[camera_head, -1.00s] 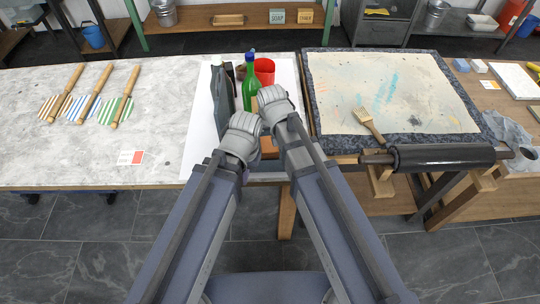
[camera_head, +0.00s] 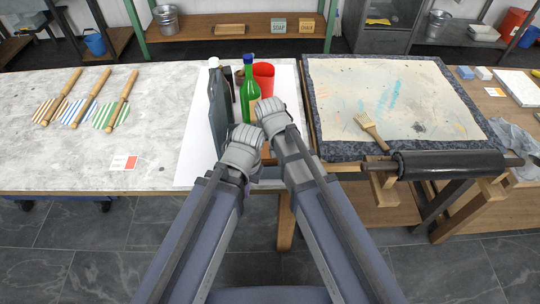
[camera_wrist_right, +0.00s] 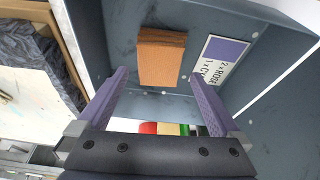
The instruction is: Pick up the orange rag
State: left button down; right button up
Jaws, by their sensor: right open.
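A flat orange-brown rectangle, which looks like the folded orange rag (camera_wrist_right: 161,57), lies against the grey inner surface of an open box or tray (camera_wrist_right: 215,20) in the right wrist view. In the head view a small orange patch (camera_head: 266,151) shows between my two wrists, mostly hidden. My right gripper (camera_wrist_right: 160,74) is open, and its two purple fingers are on either side of the rag in the picture, with nothing between them. My left gripper (camera_head: 243,150) is beside the right one over the front of the table. Its fingers are hidden behind its wrist.
A black roller (camera_head: 450,163) is at right, by a brush (camera_head: 370,129). A label card (camera_wrist_right: 224,52) is beside the rag.

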aim_at(268, 153)
jog(key=b+x, duration=0.2)
jog(key=x, duration=0.1)
jog(key=shift+d+f+b, duration=0.1)
jog(key=shift+f+b, duration=0.25)
jog(key=shift+f, duration=0.05)
pick_arm(q)
jog(key=f, duration=0.2)
jog(key=d+f, duration=0.1)
jog(key=shift+w+f, duration=0.2)
jog(key=shift+w, duration=0.1)
pick_arm(e)
jog(key=shift+r, duration=0.1)
jog(key=c, duration=1.2)
